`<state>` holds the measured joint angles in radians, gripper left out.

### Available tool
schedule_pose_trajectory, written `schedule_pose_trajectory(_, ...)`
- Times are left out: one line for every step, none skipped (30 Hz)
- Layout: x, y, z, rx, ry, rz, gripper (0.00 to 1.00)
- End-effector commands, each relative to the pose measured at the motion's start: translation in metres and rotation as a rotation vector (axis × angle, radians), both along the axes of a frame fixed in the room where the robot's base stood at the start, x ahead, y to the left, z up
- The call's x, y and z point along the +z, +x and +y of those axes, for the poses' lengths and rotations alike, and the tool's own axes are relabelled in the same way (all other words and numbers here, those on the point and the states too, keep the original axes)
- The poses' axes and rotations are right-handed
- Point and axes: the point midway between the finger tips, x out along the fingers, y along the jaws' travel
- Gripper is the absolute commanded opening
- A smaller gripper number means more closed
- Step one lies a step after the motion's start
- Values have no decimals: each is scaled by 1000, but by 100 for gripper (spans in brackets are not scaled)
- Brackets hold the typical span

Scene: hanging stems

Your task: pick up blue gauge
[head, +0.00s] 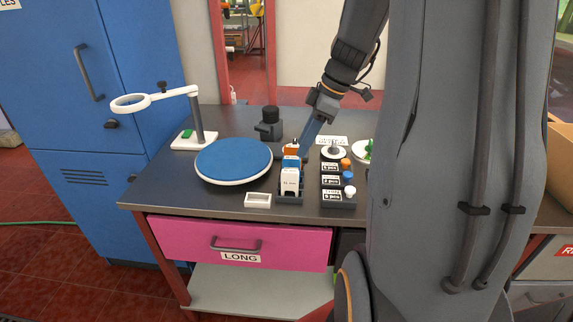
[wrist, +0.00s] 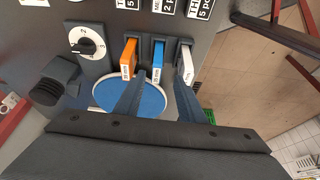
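The blue gauge (wrist: 158,62) stands in a dark rack between an orange gauge (wrist: 129,58) and a white gauge (wrist: 186,64) in the wrist view. In the head view, the blue gauge (head: 291,162) shows only partly, behind the white gauge (head: 289,181) and in front of the orange gauge (head: 291,150). My gripper (wrist: 160,82) is open and empty, its fingers spread to either side of the blue gauge's line in the wrist view. In the head view, my gripper (head: 304,143) reaches down close to the rack; whether it touches a gauge cannot be told.
A blue round turntable (head: 233,160) stands left of the rack. A dial (head: 334,152) and a labelled holder with orange, blue and white knobs (head: 348,176) stand to the right. A small white tray (head: 257,200) lies in front. A magnifier stand (head: 197,120) is at the back left.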

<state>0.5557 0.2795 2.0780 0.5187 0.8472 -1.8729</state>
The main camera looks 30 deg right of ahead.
Motion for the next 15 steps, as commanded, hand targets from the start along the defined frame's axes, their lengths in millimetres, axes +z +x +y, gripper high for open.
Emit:
schedule_pose_trajectory(0,1,-5,9,2,-9,36)
schedule_pose_trajectory(-1,1,-6,15,3,-13,36)
schedule_pose_trajectory(-3,2,-7,19,3,-17,36)
schedule_pose_trajectory(-5,2,-7,21,4,-18,36)
schedule_pose_trajectory(-7,3,-7,20,4,-19,36)
schedule_pose_trajectory(-11,3,-6,18,6,-18,36)
schedule_pose_trajectory(-14,4,-5,17,5,-17,36)
schedule_pose_trajectory(-17,4,-5,16,4,-19,36)
schedule_pose_trajectory(-20,5,-4,15,4,-18,36)
schedule_pose_trajectory(-22,5,-3,15,4,-18,36)
schedule_pose_trajectory(-24,6,-2,15,4,-18,36)
schedule_pose_trajectory(-27,7,1,14,4,-18,36)
schedule_pose_trajectory(-29,8,3,14,4,-18,36)
schedule_pose_trajectory(-32,9,5,15,5,-16,36)
schedule_pose_trajectory(-37,10,9,15,4,-16,36)
